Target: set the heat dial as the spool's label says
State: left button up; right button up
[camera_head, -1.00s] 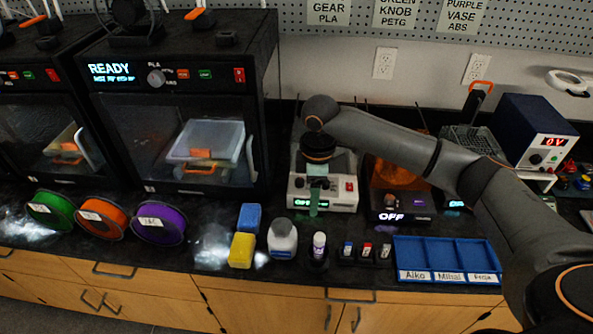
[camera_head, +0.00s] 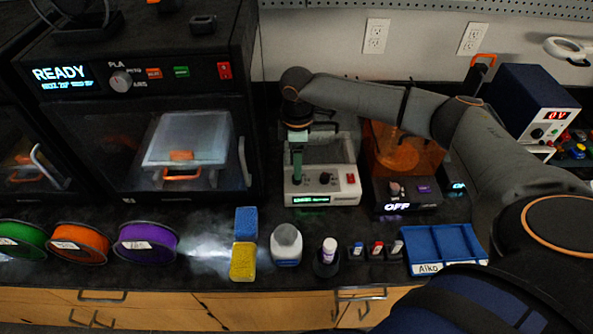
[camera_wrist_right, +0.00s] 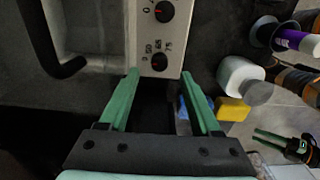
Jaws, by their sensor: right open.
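The nearer printer has a round dial (camera_head: 121,83) ringed by PLA, PETG and ABS marks; I cannot tell for sure where it points. The white unit also has a small dark dial (camera_head: 325,178) on its front; in the right wrist view two black dials with red marks show, one of them (camera_wrist_right: 159,62) with small numbers. A green spool (camera_head: 20,240), an orange spool (camera_head: 80,243) and a purple spool (camera_head: 147,243) bear white labels too small to read. My right gripper (camera_head: 297,165) is open and empty, at the white unit's left front.
A blue sponge (camera_head: 246,220), yellow sponge (camera_head: 243,262), white bottle (camera_head: 286,245) and glue stick (camera_head: 328,252) stand in front of the white unit (camera_head: 345,190). An orange-covered machine (camera_head: 400,150) showing OFF is to its right. A blue tray (camera_head: 440,245) lies at the front right.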

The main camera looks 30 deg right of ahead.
notch_tip(320, 180, down, 5)
jog(key=shift+r, duration=0.1)
dwell(0.3)
grip_shut()
dwell(0.4)
